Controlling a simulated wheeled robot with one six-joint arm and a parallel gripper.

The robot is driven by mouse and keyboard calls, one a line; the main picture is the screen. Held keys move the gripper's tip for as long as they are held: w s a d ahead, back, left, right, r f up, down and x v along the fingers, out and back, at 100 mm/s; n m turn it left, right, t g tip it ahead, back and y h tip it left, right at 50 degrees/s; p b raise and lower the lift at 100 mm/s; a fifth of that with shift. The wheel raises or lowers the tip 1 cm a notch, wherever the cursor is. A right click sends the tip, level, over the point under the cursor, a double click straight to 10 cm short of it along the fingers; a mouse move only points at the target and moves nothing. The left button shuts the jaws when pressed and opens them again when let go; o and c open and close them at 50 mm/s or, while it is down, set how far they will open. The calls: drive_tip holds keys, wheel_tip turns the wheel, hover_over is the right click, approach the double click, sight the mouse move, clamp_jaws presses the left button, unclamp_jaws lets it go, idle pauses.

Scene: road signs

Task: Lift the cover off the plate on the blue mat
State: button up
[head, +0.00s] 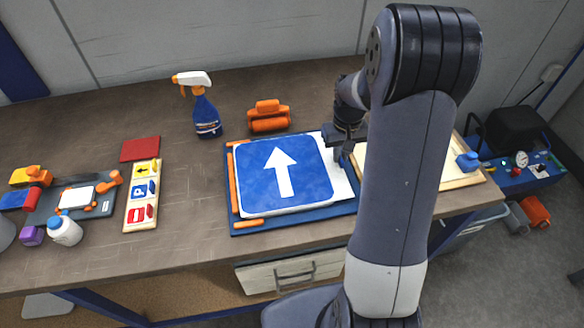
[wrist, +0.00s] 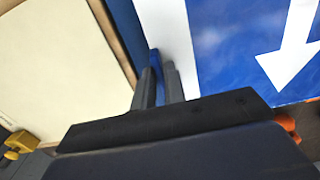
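A blue square plate with a white arrow (head: 283,172) lies on the blue mat (head: 290,222). A white sheet or border (head: 341,187) shows around the plate, widest on its right; I cannot tell whether this is the cover. The arrow plate also shows at the right of the wrist view (wrist: 235,50). My gripper (head: 338,152) is low at the right edge of the white border. In the wrist view its fingers (wrist: 160,78) are close together, with a narrow blue piece at their tips. I cannot tell whether they grip it.
Orange bars (head: 234,185) lie along the mat's left and front. A wood-framed pale board (head: 452,165) is right of the mat, partly behind my arm. A spray bottle (head: 203,110) and an orange roller-like tool (head: 268,117) stand behind.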

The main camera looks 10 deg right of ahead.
clamp_jaws()
wheel_tip(320, 180, up, 14)
drive_tip(key=p, duration=0.2)
drive_tip(key=shift+f, duration=0.2)
idle(0.8)
idle(0.5)
